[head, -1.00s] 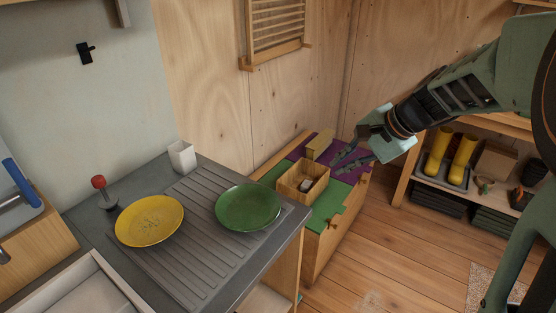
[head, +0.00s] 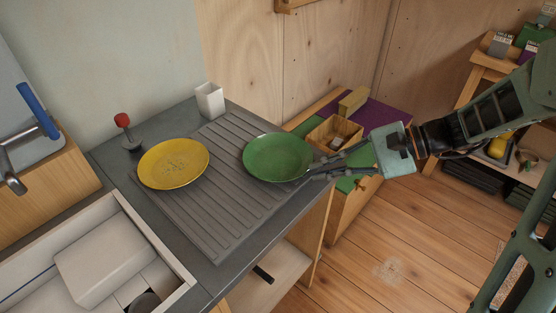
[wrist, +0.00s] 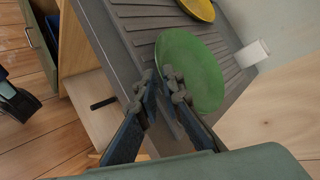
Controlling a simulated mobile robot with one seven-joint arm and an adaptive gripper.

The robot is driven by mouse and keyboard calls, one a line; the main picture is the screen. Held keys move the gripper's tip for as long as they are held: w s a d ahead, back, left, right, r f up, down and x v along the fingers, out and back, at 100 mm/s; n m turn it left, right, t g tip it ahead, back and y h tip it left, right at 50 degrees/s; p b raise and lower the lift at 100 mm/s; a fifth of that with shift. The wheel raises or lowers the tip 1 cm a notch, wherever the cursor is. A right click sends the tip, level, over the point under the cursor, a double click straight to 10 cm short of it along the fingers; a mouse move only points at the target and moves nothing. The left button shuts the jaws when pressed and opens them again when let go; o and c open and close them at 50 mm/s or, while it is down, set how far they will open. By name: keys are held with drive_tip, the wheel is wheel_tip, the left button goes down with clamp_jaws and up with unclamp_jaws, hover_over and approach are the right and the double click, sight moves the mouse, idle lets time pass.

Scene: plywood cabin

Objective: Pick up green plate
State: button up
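The green plate (head: 278,157) lies on the right end of the ribbed grey drainboard, near the counter's right edge. It also shows in the wrist view (wrist: 192,70), with its near rim by my fingertips. My gripper (head: 318,170) is at the plate's right rim, reaching in from the right. Its two fingers are apart, and it also shows in the wrist view (wrist: 160,78). One finger overlaps the plate in the wrist view. I cannot tell whether the fingers touch the rim. The gripper holds nothing.
A yellow plate (head: 174,163) lies left on the drainboard (head: 215,220). A white cup (head: 210,100) stands behind, and a red-knobbed lever (head: 123,132) is at left. A low chest with a wooden box (head: 334,131) stands beyond the counter. Floor at right is open.

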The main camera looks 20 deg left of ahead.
sight(296, 175)
drive_tip(key=x, duration=0.5)
drive_tip(key=shift+a+b, duration=0.15)
drive_tip(key=shift+b, duration=0.25)
clamp_jaws()
drive_tip(key=shift+r, duration=0.2)
